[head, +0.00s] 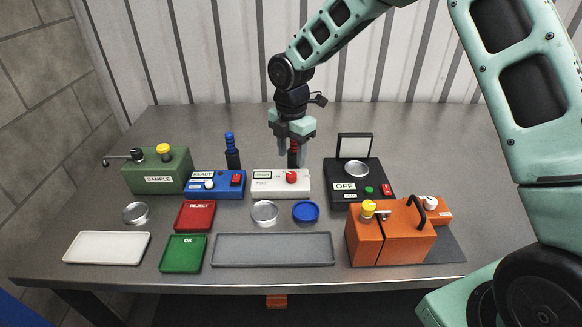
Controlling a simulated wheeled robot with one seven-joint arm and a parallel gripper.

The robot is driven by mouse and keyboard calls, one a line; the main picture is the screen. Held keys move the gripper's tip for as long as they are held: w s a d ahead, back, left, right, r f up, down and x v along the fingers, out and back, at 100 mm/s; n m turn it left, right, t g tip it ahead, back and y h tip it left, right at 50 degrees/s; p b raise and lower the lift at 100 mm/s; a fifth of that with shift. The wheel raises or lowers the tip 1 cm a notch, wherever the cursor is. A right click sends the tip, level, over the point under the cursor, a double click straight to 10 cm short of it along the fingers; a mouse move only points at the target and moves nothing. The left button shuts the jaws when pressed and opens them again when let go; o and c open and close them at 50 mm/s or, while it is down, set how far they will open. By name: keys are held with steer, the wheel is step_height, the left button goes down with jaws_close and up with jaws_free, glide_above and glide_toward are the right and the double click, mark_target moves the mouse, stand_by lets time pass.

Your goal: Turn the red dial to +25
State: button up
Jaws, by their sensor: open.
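The red dial (291,177) is a knob on the top right of a white box (264,190) with a small display at its upper left, in the middle of the table. The reading on the display is too small to make out. My gripper (293,152) is open and points down above and behind the dial, apart from it. A red-topped object on a dark base (294,160) shows between the fingers, behind the white box. I cannot tell whether the fingers touch it.
A blue box (214,187) stands left of the white box, a black scale-like device (345,190) right. An orange box (375,240) with a dark handle is at front right, a green SAMPLE box (158,178) at left. Trays and dishes lie in front.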

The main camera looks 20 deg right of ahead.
mark_target(291, 174)
step_height(291, 174, down, 6)
steer(key=shift+f+p, duration=0.1)
steer(key=shift+p, duration=0.3)
steer(key=c, duration=1)
